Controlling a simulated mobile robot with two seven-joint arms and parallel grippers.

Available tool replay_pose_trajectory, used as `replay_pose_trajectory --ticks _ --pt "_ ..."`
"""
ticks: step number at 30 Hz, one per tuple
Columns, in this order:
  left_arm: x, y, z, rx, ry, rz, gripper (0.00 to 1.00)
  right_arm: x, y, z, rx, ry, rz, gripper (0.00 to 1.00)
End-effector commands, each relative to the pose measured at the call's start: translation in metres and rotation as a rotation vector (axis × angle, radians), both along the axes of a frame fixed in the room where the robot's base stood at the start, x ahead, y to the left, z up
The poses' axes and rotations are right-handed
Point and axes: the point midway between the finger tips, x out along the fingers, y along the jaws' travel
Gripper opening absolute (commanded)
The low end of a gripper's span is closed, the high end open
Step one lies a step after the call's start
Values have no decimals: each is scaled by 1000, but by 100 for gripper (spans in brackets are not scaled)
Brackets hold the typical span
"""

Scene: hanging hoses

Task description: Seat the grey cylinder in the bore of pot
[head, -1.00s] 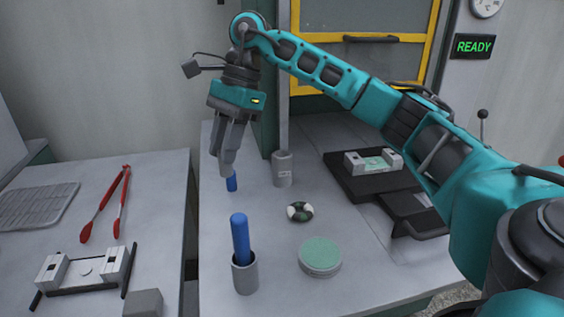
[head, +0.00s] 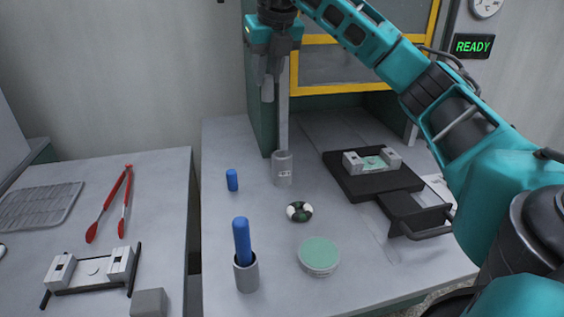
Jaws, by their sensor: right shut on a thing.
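My right gripper (head: 268,88) is raised at the back of the table, beside the green cabinet. It is shut on a slim grey cylinder (head: 267,93), whose lower end shows below the fingers. A light grey pot (head: 282,170) with a small label stands upright on the table below it and slightly to the right, apart from the cylinder. Its bore is hard to make out. A second grey pot (head: 246,274) at the front has a tall blue cylinder (head: 242,241) standing in it. My left gripper is not in view.
A short blue cylinder (head: 232,180) stands left of the labelled pot. A dark-and-white ring (head: 299,212) and a green-topped round disc (head: 319,254) lie in front. A black fixture (head: 370,181) is at right. Red tongs (head: 108,205) lie on the left table.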

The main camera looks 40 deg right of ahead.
Motion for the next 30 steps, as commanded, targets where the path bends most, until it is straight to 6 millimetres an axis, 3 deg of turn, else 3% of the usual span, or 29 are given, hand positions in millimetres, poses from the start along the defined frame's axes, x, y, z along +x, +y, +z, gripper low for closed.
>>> replay_pose_trajectory --ticks 6,11,14,19,24,30 --pt "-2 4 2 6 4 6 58 -1 -26 23 1 0 -339 0" --pt "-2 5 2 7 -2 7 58 -2 -35 24 1 3 -451 0" --pt "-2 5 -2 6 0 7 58 -2 -37 8 1 4 -468 0" --pt "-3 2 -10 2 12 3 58 -3 -37 -37 -1 6 -466 0" --pt "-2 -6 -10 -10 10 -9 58 -3 -37 -82 0 7 -464 0" --pt "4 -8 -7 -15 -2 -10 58 -3 -36 -120 1 4 -464 0"
